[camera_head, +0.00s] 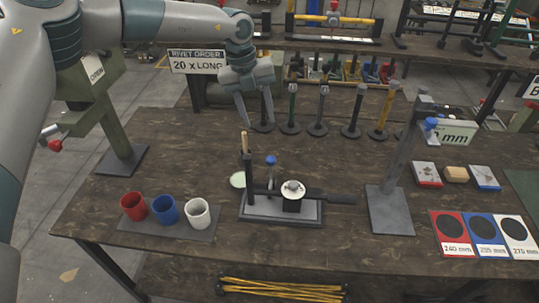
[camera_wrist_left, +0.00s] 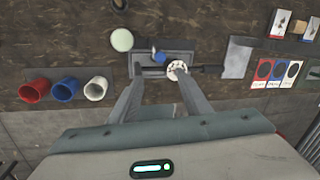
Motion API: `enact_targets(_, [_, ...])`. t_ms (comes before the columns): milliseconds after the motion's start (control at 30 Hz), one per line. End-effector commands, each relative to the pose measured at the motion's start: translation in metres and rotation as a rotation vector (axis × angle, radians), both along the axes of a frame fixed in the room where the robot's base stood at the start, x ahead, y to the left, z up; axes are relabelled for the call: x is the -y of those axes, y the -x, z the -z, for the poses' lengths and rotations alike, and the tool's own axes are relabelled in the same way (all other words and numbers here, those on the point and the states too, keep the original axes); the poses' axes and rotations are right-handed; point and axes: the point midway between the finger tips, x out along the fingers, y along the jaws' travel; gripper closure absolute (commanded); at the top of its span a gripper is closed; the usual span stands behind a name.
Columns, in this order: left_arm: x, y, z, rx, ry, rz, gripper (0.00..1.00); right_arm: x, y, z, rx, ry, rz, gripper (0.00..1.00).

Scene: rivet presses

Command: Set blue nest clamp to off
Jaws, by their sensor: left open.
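A small fixture with a grey base plate (camera_head: 262,207) stands mid-table, with a blue-knobbed lever (camera_head: 271,161), a round pale part (camera_head: 293,188) and a black handle to the right. I take the blue knob to be the blue nest clamp; no on or off marking is legible. In the head view the lever stands roughly upright. In the left wrist view the blue knob (camera_wrist_left: 158,57) shows beyond my fingertips, beside the round part (camera_wrist_left: 177,68). My left gripper (camera_head: 257,122) is open and empty, above the table and apart from the fixture. My right gripper is not in view.
Red (camera_head: 133,206), blue (camera_head: 164,208) and white (camera_head: 198,212) cups stand left of the fixture. A grey post (camera_head: 396,165) with a blue knob stands right, a green press (camera_head: 115,115) left. Several upright tools (camera_head: 321,112) line the back. A wooden-handled rod (camera_head: 246,143) rises beside the lever.

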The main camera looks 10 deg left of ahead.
Motion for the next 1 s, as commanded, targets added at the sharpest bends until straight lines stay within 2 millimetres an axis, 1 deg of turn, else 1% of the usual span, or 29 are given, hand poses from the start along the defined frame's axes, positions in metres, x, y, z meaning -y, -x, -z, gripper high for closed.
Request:
enact_targets(33, [0.001,0.001,0.004,-0.003,0.000,0.001,0.56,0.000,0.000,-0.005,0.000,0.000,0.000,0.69])
enact_targets(267, [0.008,0.000,0.037,-0.004,0.001,0.001,0.56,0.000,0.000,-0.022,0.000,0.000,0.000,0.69])
enact_targets(700, [0.023,-0.003,0.115,-0.003,0.000,0.000,0.56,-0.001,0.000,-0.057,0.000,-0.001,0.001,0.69])
enact_targets(800, [0.026,-0.003,0.130,-0.003,0.000,0.001,0.56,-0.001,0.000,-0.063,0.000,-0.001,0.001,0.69])
enact_targets(1000, [0.029,-0.005,0.151,-0.001,0.000,-0.001,0.56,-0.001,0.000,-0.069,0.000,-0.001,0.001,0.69])
